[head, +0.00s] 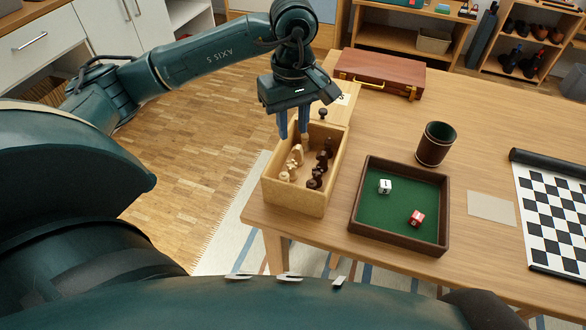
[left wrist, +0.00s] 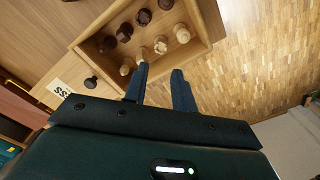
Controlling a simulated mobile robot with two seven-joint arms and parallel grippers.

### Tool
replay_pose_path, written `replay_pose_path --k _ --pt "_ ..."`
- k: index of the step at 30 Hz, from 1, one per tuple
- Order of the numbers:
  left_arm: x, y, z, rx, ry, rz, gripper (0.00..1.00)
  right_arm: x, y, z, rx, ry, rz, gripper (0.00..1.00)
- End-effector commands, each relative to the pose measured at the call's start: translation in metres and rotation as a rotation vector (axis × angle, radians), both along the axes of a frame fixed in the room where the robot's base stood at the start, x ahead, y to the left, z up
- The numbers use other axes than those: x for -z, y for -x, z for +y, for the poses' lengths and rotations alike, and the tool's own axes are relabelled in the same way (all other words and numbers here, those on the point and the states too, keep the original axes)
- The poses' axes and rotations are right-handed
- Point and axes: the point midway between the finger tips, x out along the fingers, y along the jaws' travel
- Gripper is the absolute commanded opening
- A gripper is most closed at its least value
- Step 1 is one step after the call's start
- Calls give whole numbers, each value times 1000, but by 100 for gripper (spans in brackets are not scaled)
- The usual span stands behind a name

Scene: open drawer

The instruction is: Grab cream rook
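Several cream chess pieces (head: 298,154) stand in the left part of an open wooden drawer (head: 296,200) in the head view. They also show in the left wrist view (left wrist: 182,33). I cannot tell surely which one is the cream rook. Dark pieces (head: 315,179) stand in the right part of the drawer. My left gripper (head: 293,133) points down at the drawer's far-left side. Its blue fingers are apart with nothing visible between them, as the left wrist view (left wrist: 160,70) also shows. My right gripper is not in view.
A brown case (head: 380,72) lies behind. To the right are a dice cup (head: 436,144), a green-lined tray (head: 358,205) with two dice, a blank card (head: 491,208) and a checkered mat (head: 553,215).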

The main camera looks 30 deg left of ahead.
Motion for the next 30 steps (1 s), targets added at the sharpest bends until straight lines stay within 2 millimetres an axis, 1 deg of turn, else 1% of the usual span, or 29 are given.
replay_pose_path --k 1,3,6,9,14,16,21,24,27,30 --pt "12 1 0 -1 -1 7 27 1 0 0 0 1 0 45" --pt "26 1 0 -1 1 8 27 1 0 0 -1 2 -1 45" --pt "44 1 0 -1 1 6 27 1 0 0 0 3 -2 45" --pt "57 1 0 -2 3 4 27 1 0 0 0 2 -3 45" --pt "67 1 0 -1 3 2 27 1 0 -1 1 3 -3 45" --pt "74 1 1 -1 3 5 27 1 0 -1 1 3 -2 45" --pt "101 1 3 -1 4 6 27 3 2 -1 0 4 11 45" --pt "112 1 2 0 5 4 27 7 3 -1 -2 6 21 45" --pt "117 1 2 0 3 2 27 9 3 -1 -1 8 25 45" --pt "117 0 3 -1 4 1 27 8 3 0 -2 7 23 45"
